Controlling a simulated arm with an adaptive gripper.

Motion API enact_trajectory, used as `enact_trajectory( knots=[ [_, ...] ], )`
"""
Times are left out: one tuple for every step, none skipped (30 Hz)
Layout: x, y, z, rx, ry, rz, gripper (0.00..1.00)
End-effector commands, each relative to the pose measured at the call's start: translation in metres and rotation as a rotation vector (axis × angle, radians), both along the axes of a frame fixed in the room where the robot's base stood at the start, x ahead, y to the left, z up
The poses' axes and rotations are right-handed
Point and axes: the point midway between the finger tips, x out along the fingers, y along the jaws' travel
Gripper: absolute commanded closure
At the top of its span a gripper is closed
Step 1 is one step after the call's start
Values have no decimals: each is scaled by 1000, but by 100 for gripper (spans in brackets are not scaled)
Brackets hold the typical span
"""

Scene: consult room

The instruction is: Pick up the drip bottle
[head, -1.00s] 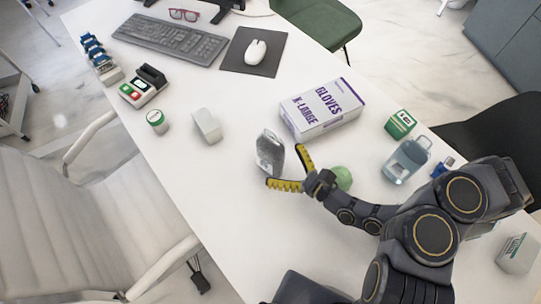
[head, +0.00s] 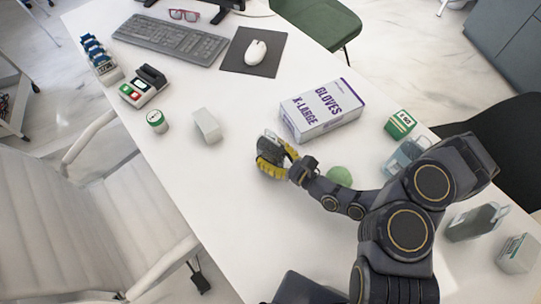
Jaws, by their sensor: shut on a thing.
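A clear grey drip bottle (head: 271,144) stands near the middle of the white desk, left of the glove box. My gripper (head: 272,164) is shut on it, with the yellow-padded fingers around its lower part. The fingers hide much of the bottle's lower body. I cannot tell whether its base still touches the desk. Another clear bottle (head: 402,154) with a bluish tint is partly hidden behind my arm. A similar grey bottle (head: 472,223) lies or stands to the right of my arm.
A purple-lettered glove box (head: 325,108) is just right of my gripper. A green ball (head: 340,176) sits by my wrist. A white block (head: 208,125), a green-capped jar (head: 157,121) and a green box (head: 400,125) stand nearby. The desk's near left is clear.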

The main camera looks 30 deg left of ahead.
Motion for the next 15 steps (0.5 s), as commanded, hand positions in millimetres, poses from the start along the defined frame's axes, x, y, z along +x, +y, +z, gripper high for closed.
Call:
enact_trajectory(
  knots=[
    [0, 0, 0, 0, 0, 0, 84],
    [0, 0, 0, 0, 0, 0, 84],
    [0, 0, 0, 0, 0, 0, 84],
    [0, 0, 0, 0, 0, 0, 84],
    [0, 0, 1, 1, 1, -1, 84],
    [0, 0, 2, 1, 1, -1, 84],
    [0, 0, 3, 2, 1, -1, 84],
    [0, 0, 5, 2, 1, -2, 84],
    [0, 0, 7, 2, 2, -3, 84],
    [0, 0, 9, 3, 3, -3, 84],
    [1, 0, 12, 2, 4, -4, 84],
    [1, 0, 17, 4, 3, -4, 84],
    [1, 0, 21, 5, 2, -4, 84],
    [1, 0, 26, 7, -1, -5, 84],
    [2, 0, 33, 5, -3, -5, 84]
  ],
)
